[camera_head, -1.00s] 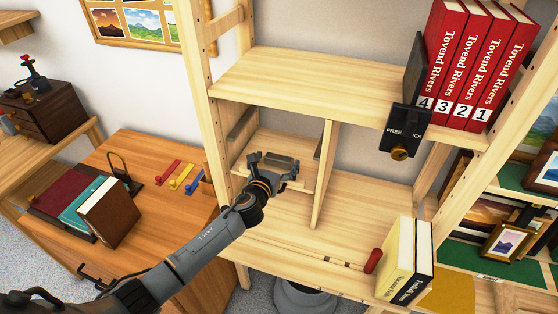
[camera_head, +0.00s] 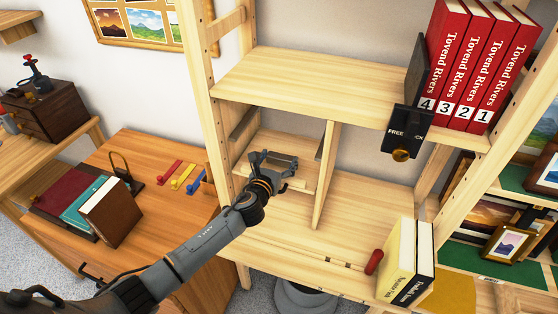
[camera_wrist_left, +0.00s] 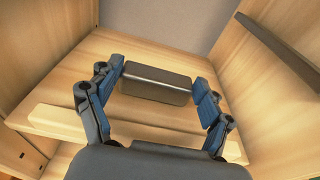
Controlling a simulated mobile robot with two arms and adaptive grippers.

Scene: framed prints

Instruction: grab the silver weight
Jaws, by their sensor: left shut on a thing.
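The silver weight (camera_wrist_left: 155,83) is a dark grey, metallic-looking block with rounded edges. In the left wrist view it lies crosswise between the two blue-padded fingers of my left gripper (camera_wrist_left: 160,90), which is shut on it. In the head view the left gripper (camera_head: 272,160) is inside the left compartment of the middle shelf, and the weight (camera_head: 281,162) is partly hidden by the fingers. The weight is over a pale wooden board (camera_wrist_left: 75,75); I cannot tell whether it touches it. My right gripper is not in view.
An upright divider (camera_head: 326,175) stands just right of the gripper, and a shelf board (camera_head: 310,85) is above. The lower shelf front is mostly clear.

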